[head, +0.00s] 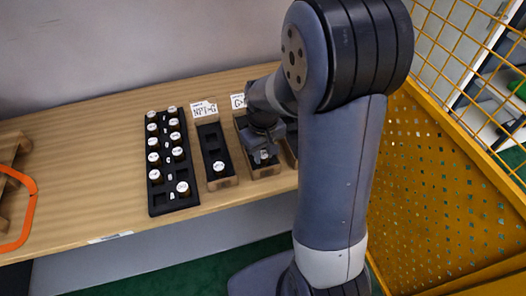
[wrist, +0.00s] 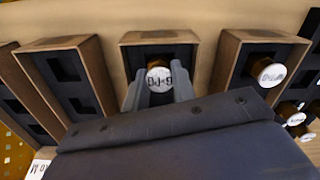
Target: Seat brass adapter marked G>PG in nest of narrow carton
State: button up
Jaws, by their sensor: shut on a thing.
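My gripper (wrist: 158,88) is shut on a brass adapter (wrist: 159,76) with a round white cap; its marking appears upside down in the wrist view and is hard to read. The adapter is at the near end of a narrow carton (wrist: 160,37) with a black insert. I cannot tell whether its base is in a nest or just above it, as the fingers and gripper body hide it. In the head view the adapter's white cap (head: 264,155) shows below my gripper, at the front of the carton (head: 266,173). The carton's label (head: 238,101) begins with G and is partly covered by my arm.
A neighbouring carton (head: 223,184), labelled NPT>G (head: 204,109), holds one white-capped adapter (head: 219,167). A black tray (head: 159,209) with several adapters stands to its left. Another carton (wrist: 82,43) with empty nests is close on the other side. An orange object (head: 30,205) is at far left.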

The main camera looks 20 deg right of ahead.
jog(key=o, duration=1.1)
jog(key=shift+c, duration=0.2)
notch_tip(320, 180, up, 11)
jog(key=shift+f, duration=0.2)
notch_tip(320, 180, down, 11)
jog(key=shift+r, duration=0.35)
jog(key=shift+r, duration=0.15)
dwell(0.4)
